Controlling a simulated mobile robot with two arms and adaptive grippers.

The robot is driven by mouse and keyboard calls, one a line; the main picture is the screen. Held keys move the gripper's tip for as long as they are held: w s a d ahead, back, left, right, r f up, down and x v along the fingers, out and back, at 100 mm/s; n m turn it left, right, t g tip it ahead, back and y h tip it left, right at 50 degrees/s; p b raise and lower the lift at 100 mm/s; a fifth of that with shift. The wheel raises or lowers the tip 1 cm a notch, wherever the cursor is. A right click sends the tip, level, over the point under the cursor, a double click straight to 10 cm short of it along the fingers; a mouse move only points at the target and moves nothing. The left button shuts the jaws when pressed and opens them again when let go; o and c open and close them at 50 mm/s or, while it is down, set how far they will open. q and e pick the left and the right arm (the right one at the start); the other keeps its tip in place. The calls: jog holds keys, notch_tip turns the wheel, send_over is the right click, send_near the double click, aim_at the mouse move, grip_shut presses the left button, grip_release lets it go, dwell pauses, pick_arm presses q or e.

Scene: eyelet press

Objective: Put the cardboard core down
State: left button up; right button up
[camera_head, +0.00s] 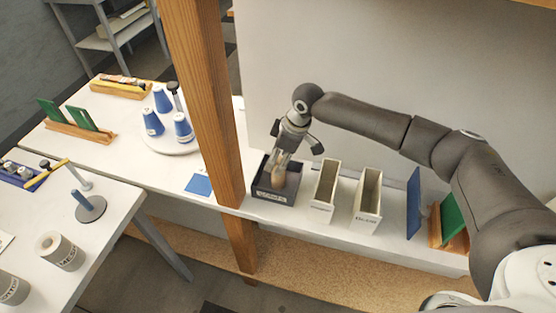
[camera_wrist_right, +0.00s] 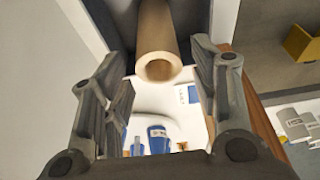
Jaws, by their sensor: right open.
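The cardboard core (camera_head: 278,176) is a short brown tube in the dark open box (camera_head: 273,196) with a label on its front. It stands slightly tilted, and its lower end is hidden by the box wall. My right gripper (camera_head: 281,160) is over the box, pointing down at the core. In the right wrist view the core (camera_wrist_right: 158,45) shows its open end between the two spread fingers (camera_wrist_right: 160,85), with gaps on both sides. The right gripper is open. My left gripper is not in view.
Two narrow cream bins (camera_head: 325,190) (camera_head: 368,200) stand right of the box. A wooden post (camera_head: 205,100) rises to its left. Beyond it are blue-and-white cones (camera_head: 182,128) on a round tray. A blue panel (camera_head: 414,203) stands at the right.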

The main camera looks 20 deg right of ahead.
jog(key=b+v, duration=0.2)
jog(key=v, duration=0.9)
jog(key=shift+b, duration=0.35)
